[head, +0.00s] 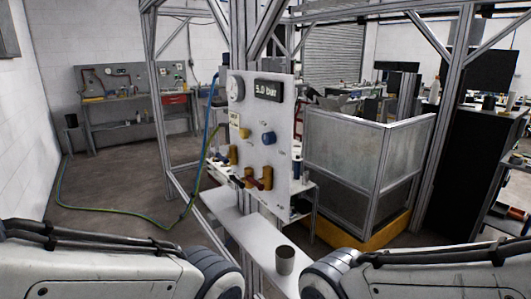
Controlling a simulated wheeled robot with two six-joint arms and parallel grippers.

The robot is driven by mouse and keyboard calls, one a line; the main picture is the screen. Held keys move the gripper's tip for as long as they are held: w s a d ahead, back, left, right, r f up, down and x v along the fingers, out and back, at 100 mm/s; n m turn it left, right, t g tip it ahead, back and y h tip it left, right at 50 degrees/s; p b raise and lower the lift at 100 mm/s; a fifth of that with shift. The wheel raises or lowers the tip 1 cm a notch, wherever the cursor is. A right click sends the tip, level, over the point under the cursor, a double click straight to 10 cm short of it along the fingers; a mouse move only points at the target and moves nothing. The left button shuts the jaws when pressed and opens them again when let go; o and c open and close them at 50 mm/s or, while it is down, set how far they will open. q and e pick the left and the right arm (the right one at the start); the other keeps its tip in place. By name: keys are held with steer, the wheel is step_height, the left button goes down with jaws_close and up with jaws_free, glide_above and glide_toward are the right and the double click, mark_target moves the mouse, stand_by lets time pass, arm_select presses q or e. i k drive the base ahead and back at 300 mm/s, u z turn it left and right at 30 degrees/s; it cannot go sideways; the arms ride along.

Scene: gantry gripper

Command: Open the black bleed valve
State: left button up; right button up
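A light grey upright panel (283,120) stands ahead, near the middle of the head view. Low on its face are brass-coloured valve bodies (267,177). A small dark handle (237,181) sits at the lower left beside a red handle (254,184); it looks like the black bleed valve, but it is too small to tell its exact position. A display (268,90) at the top reads 5.0 bar. My two arms enter from the lower left and lower right, well short of the panel. Neither gripper shows.
A round gauge (235,88), a yellow knob (244,132) and a blue knob (268,138) are on the panel. A grey cup (285,260) stands on a narrow white shelf (236,222) below. Metal frame posts surround the panel. A green hose (120,218) lies on the floor at left.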

mark_target(232, 178)
steer(key=z, duration=0.05)
steer(key=k, duration=0.5)
steer(key=u, duration=1)
steer(key=i, duration=0.75)
steer(key=z, duration=1.5)
